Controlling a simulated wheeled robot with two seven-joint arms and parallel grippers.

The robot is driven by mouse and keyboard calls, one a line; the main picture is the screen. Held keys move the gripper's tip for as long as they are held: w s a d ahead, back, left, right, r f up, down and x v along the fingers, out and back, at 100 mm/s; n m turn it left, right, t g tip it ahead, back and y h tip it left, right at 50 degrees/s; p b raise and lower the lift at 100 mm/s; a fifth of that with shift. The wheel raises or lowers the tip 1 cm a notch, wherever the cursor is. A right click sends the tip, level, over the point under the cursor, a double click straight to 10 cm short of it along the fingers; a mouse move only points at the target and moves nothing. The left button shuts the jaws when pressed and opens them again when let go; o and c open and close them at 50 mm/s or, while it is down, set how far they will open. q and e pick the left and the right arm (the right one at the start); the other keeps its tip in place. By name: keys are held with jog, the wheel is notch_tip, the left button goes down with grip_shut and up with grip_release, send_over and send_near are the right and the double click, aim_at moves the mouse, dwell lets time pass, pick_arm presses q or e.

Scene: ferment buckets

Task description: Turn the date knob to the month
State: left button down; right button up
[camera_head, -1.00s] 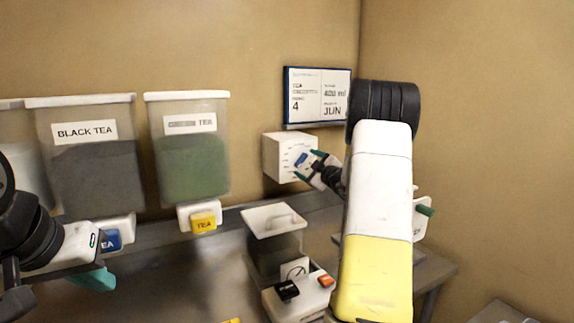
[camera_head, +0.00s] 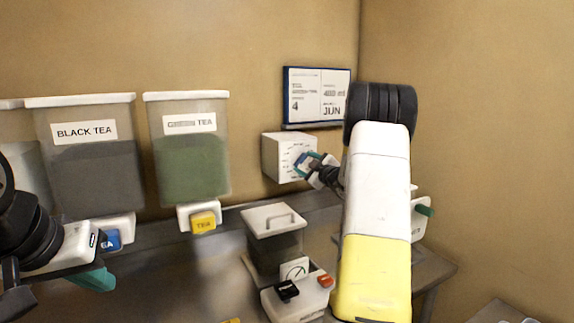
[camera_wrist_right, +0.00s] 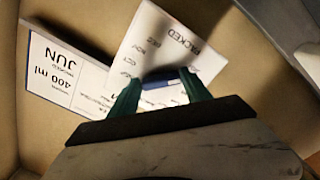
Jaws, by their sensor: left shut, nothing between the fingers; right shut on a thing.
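The white date box (camera_head: 278,158) is on the back wall, with printed month marks around its blue date knob (camera_head: 302,161). My right gripper (camera_head: 309,164) is shut on the knob. In the right wrist view the green fingertips (camera_wrist_right: 157,84) close on both sides of the blue knob (camera_wrist_right: 163,97), and the box face (camera_wrist_right: 165,48) reads PACKED; the knob's pointer is hidden. The sign (camera_head: 318,97) above the box reads JUN, and also shows in the right wrist view (camera_wrist_right: 62,70). My left gripper (camera_head: 95,279) is shut and empty at the lower left.
Two tea dispensers, black tea (camera_head: 88,160) and a green one (camera_head: 190,155), hang at the left with blue and yellow taps. A lidded machine (camera_head: 276,245) with black and orange switches stands on the counter below the date box. My right arm covers the area right of it.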

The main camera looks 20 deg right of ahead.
jog(key=m, duration=0.6)
jog(key=shift+a+f, duration=0.1)
jog(key=shift+f, duration=0.05)
jog(key=m, duration=0.6)
jog(key=shift+s+a, duration=0.1)
jog(key=shift+a, duration=0.05)
jog(key=m, duration=0.6)
jog(key=shift+a+m, duration=0.1)
jog(key=shift+m, duration=0.3)
jog(key=m, duration=0.5)
jog(key=shift+a, duration=0.1)
jog(key=shift+m, duration=0.4)
jog(key=o, duration=1.4)
jog(key=shift+r, duration=0.2)
jog(key=shift+c, duration=0.2)
